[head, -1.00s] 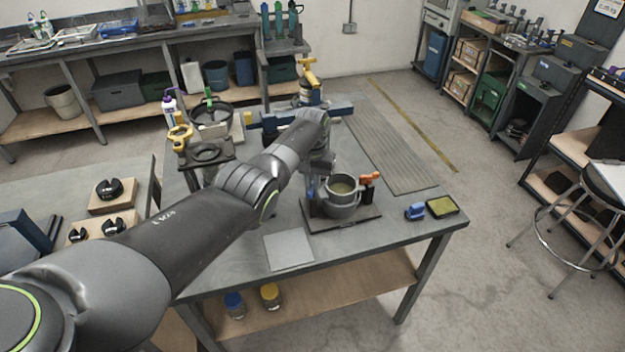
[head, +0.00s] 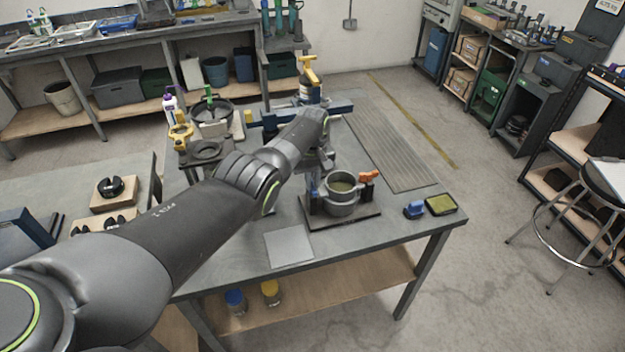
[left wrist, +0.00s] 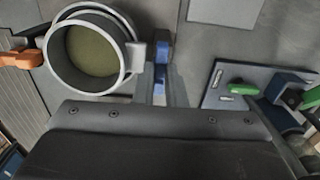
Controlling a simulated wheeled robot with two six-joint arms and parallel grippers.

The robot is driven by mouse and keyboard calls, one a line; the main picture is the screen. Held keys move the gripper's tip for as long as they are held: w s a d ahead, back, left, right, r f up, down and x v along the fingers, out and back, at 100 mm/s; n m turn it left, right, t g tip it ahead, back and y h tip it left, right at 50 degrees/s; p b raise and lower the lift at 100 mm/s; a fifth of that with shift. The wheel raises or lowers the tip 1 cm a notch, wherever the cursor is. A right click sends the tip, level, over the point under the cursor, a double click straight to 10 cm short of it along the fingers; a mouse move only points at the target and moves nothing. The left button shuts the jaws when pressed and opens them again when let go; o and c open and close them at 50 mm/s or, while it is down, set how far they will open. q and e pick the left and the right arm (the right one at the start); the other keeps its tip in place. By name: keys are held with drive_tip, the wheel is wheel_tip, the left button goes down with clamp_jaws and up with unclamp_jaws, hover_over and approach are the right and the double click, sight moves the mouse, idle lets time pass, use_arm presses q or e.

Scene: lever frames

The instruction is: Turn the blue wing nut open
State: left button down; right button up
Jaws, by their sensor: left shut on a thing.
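The blue wing nut (left wrist: 159,66) shows in the left wrist view, at the right side of a grey ring frame around a round pot (left wrist: 88,52). In the head view the blue wing nut (head: 315,191) is at the left side of the pot (head: 341,201). My left gripper (head: 316,180) comes down onto that side and is shut on the blue wing nut. The fingertips are partly hidden by the wrist in the head view. An orange wing nut (head: 368,175) is on the opposite side of the pot. My right gripper is not in view.
The pot stands on a dark base plate (head: 345,220) on the grey bench. A small blue-handled tool (head: 414,210) and a green-topped tray (head: 441,204) are to the right. A grey plate (head: 289,247) lies in front. Yellow clamps and a black pan stand behind my arm.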

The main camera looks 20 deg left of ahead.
sight(313, 186)
use_arm(q)
drive_tip(key=shift+w+r, duration=0.1)
idle(0.3)
drive_tip(key=c, duration=1.5)
unclamp_jaws()
drive_tip(key=shift+r, duration=0.3)
wheel_tip(313, 186, up, 5)
drive_tip(key=shift+f+p, duration=0.1)
drive_tip(key=shift+p, duration=0.65)
wheel_tip(313, 186, up, 12)
drive_tip(key=b, duration=0.2)
drive_tip(key=shift+b, duration=0.35)
drive_tip(key=shift+f, duration=0.1)
